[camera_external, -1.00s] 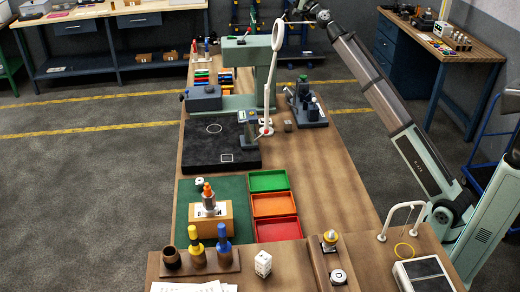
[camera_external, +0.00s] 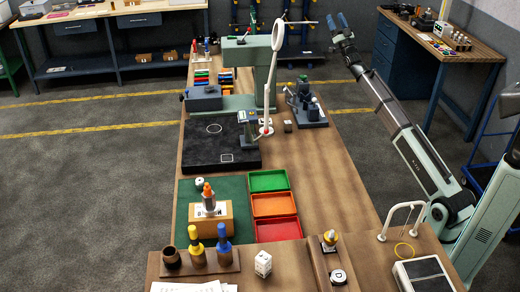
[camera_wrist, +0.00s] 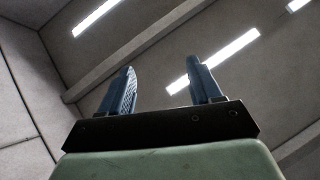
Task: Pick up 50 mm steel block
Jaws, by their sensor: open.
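A small grey block (camera_external: 288,126) stands on the wooden bench, right of the magnifier's foot and just in front of a dark fixture. It looks like the steel block, but its size cannot be read. My gripper (camera_external: 337,20) is high up at the top of the external view, far from the block, with its blue fingers pointing upward. In the wrist view my gripper (camera_wrist: 160,68) shows two fingers spread apart with nothing between them. Only ceiling and walls show behind them, so the block is out of the wrist view.
A black plate (camera_external: 200,145) lies left; green, orange and red trays (camera_external: 269,181) lie in front. Bench right of the trays is clear.

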